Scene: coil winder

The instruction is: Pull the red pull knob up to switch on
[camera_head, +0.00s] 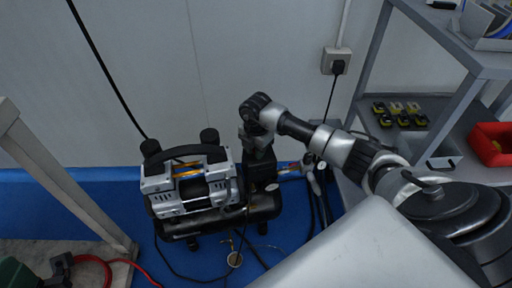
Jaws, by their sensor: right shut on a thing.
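An air compressor with a silver and black twin motor (188,187) stands on the blue floor, on a black tank (195,226). My right arm reaches in from the right, and my right gripper (263,180) points down at the right end of the compressor, over its black switch part. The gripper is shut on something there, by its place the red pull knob. The knob itself is hidden behind the gripper, so its height cannot be seen. My left gripper is not in view.
A grey metal shelf (455,60) stands at the right, with small yellow-black parts (400,113) and a red bin (492,143). Hoses hang right of the compressor. A wall socket (337,61) is behind.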

